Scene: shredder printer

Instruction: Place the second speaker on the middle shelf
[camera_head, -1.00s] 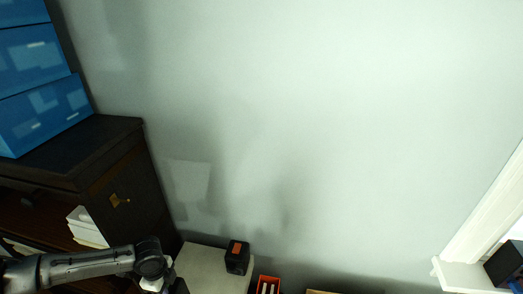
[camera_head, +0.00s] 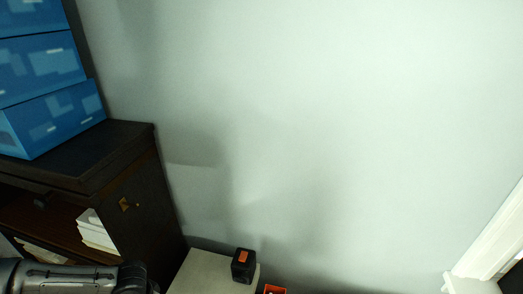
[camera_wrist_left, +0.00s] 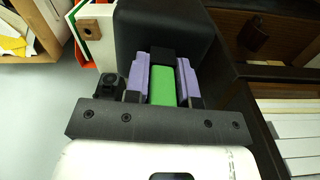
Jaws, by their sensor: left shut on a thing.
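In the left wrist view my left gripper (camera_wrist_left: 163,82) has its purple fingers shut on a large black, rounded box, which looks like the speaker (camera_wrist_left: 168,28). A green strip shows between the fingers. In the head view my left arm enters at the lower left, and its gripper and load are below the picture. The dark wooden cabinet (camera_head: 150,195) stands at the left with an open shelf bay. Its shelf also shows at the right of the wrist view (camera_wrist_left: 278,73). I cannot tell which shelf is the middle one. My right gripper is not in view.
White books or papers (camera_head: 97,232) fill part of the bay, and a white stack shows in the wrist view (camera_wrist_left: 285,128). Blue boxes (camera_head: 50,118) stand on the cabinet. A black box with an orange label (camera_head: 243,268) sits on a pale surface (camera_head: 205,272).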

